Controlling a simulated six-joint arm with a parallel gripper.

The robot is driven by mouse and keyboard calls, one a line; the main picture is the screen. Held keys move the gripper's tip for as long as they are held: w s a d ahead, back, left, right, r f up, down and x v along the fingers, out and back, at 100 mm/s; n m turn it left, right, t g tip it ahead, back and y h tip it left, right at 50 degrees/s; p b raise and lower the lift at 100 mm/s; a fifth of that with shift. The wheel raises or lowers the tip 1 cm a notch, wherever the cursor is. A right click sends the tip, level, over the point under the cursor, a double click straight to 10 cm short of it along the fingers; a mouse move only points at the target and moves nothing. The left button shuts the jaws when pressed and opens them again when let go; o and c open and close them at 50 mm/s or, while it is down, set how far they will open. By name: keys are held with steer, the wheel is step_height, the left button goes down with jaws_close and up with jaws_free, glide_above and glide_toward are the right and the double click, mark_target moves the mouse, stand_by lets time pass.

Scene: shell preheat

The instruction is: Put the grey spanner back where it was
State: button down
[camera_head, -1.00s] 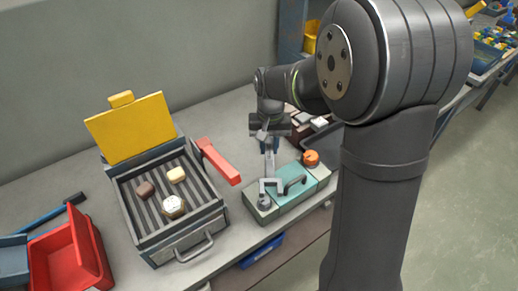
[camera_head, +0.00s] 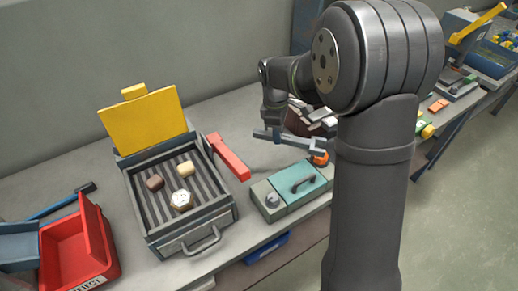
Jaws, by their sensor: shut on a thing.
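The grey spanner (camera_head: 298,141) is held in the air at the middle of the view, lying roughly sideways, its open-ended jaw towards the right. My gripper (camera_head: 276,134) is shut on it near its left part. The spanner is above and behind the teal-topped box (camera_head: 306,179), which has a dark handle and a grey knob (camera_head: 271,200) at its left end. The spanner's right end is close to an orange knob (camera_head: 320,159) in the picture; I cannot tell the gap. My fingertips are small and partly hidden by the wrist.
A red bin (camera_head: 100,250) is at the far left. Dark and pale blocks (camera_head: 312,118) lie behind my gripper. Bare bench (camera_head: 250,165) lies between.

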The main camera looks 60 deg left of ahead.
steer(key=shift+s+a+n, duration=0.1)
steer(key=shift+a+n, duration=0.4)
steer(key=shift+n, duration=0.5)
steer(key=s+a+f+n+y, duration=0.1)
steer(key=s+a+f+n, duration=0.15)
steer(key=a+n, duration=0.6)
steer(key=n, duration=0.4)
glide_toward(254, 154)
steer(key=shift+m+t, duration=0.25)
steer(key=shift+t, duration=0.05)
step_height(254, 154, down, 6)
steer(key=shift+w+f, duration=0.1)
steer(key=c, duration=1.2)
jaws_free()
steer(key=shift+f, duration=0.2)
steer(key=shift+r, duration=0.1)
step_height(254, 154, up, 12)
steer(key=s, duration=0.1)
steer(key=shift+s+d, duration=0.25)
steer(key=shift+d, duration=0.1)
